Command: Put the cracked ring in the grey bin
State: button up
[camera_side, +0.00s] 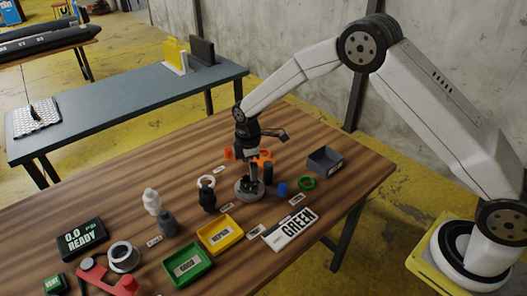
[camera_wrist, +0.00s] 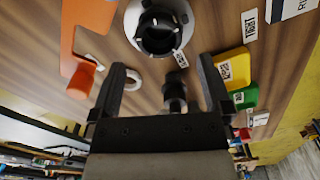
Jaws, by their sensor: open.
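My gripper (camera_side: 252,160) is above the middle of the brown table in the side view. In the wrist view its two fingers (camera_wrist: 162,88) are apart, with nothing gripped. I cannot make out a crack on either ring. The grey bin (camera_side: 312,164), with a white label, stands at the table's back right and looks empty.
A grey round fixture with a black centre (camera_wrist: 160,28) stands below my gripper. A dark bottle-like piece (camera_wrist: 175,90) is beside the white ring. Yellow (camera_side: 206,243) and green (camera_side: 205,270) trays are in front; orange parts (camera_side: 264,157) lie behind.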

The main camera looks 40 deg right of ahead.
aim_at(249, 177)
jog(key=shift+f, duration=0.15)
jog(key=shift+w+f, duration=0.1)
jog(key=shift+f, duration=2.35)
jog(key=c, duration=1.2)
jog(key=shift+c, duration=0.2)
jog(key=shift+r, duration=0.1)
